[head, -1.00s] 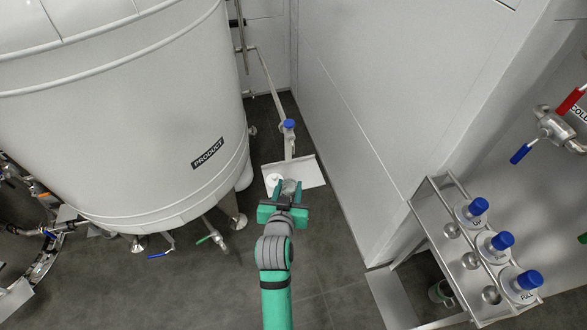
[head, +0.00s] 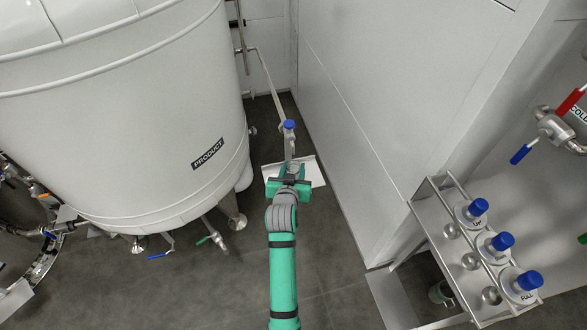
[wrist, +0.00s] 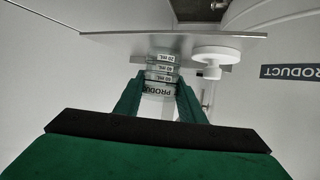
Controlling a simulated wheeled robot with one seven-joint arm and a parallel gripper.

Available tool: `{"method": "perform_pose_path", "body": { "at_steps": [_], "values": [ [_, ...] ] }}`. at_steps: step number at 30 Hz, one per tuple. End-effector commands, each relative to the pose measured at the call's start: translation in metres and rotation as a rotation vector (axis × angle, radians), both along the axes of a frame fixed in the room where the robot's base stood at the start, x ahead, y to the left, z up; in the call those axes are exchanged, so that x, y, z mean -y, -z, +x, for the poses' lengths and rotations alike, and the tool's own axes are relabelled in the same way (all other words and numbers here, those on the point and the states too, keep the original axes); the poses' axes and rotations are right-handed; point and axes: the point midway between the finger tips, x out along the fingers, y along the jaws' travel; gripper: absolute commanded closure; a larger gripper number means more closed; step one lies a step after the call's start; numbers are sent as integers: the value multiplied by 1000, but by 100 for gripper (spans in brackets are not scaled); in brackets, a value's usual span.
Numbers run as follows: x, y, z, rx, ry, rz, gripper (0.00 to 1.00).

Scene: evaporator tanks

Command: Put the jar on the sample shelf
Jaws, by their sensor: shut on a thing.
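The jar (wrist: 160,72) is clear, with mL marks and a PRODUCT label, and sits between the fingers of my gripper (wrist: 160,95) in the wrist view. In the head view my gripper (head: 291,175) is shut on the jar (head: 293,166), over a pale metal plate (head: 312,174) beside the tank. Whether the jar touches this plate cannot be told. The plate also shows behind the jar in the wrist view (wrist: 110,45). I cannot tell for sure which surface is the sample shelf.
A blue-handled valve (head: 289,125) on a thin pipe stands just beyond the plate. The large PRODUCT tank (head: 130,110) is close on the left, a white wall (head: 370,100) on the right. A metal rack (head: 430,215) with blue-capped bottles stands at the right. A white disc (wrist: 217,54) is near the jar.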

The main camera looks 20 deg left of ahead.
Motion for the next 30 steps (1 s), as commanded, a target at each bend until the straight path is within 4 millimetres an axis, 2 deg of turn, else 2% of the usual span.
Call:
{"method": "perform_pose_path", "body": {
  "at_steps": [10, 11, 12, 13, 24, 30],
  "values": [
    [0, 2, 0, 2, 0, 0, 92],
    [0, 2, 0, 2, 0, 0, 57],
    [0, 2, 0, 2, 0, 0, 47],
    [0, 2, 0, 2, 0, 0, 45],
    [0, -2, -1, 1, 0, 0, 45],
    [6, -12, -28, 1, 0, 0, 45]
  ]
}}
